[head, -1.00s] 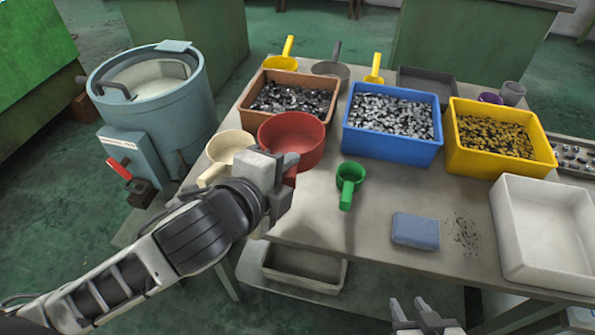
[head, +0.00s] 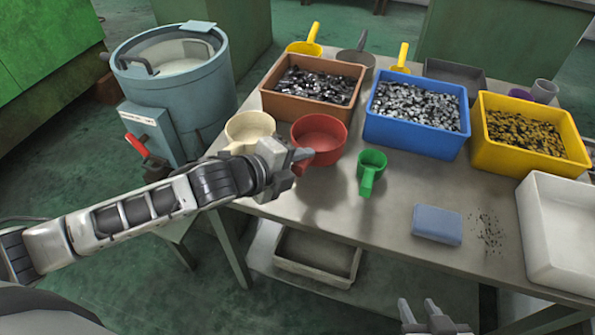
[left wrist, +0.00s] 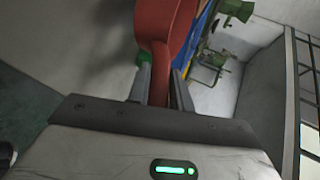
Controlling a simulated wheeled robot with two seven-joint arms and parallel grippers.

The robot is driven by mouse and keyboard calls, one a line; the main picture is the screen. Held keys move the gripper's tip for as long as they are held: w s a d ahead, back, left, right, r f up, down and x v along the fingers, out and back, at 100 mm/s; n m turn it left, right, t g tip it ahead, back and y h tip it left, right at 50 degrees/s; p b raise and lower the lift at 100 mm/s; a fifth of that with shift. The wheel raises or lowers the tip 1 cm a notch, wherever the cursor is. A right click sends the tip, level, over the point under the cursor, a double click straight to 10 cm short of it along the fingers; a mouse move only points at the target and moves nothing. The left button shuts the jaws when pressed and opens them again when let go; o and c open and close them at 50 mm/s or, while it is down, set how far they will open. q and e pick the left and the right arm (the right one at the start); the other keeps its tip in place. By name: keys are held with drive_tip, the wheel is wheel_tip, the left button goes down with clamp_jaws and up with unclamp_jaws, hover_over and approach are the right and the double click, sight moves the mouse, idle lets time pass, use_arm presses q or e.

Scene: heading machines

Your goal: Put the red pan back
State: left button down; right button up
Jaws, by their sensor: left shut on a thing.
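The red pan (head: 322,152) is at the left part of the table in the head view, right of a cream pan (head: 243,126) and in front of the brown bin (head: 313,108). My left gripper (head: 292,158) is shut on its handle. The left wrist view shows the red handle (left wrist: 160,88) between the two fingers (left wrist: 162,85) and part of the pan's bowl above. I cannot tell whether the pan's base touches the table. My right gripper (head: 420,312) is open and empty at the bottom edge of the head view.
A green scoop (head: 370,170) lies right of the red pan. A blue bin (head: 415,140), a yellow bin (head: 490,160) and a white tray (head: 545,275) stand further right. A blue block (head: 437,224) lies near the front. A blue-grey drum machine (head: 185,110) stands at left.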

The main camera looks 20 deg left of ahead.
use_arm(q)
drive_tip(key=shift+w+a+f, duration=0.15)
drive_tip(key=shift+a+f, duration=0.05)
drive_tip(key=shift+f, duration=0.05)
drive_tip(key=shift+w+a+f, duration=0.1)
drive_tip(key=shift+f, duration=1.55)
drive_tip(key=c, duration=1.3)
unclamp_jaws()
drive_tip(key=shift+f, duration=0.15)
drive_tip(key=shift+o, duration=0.2)
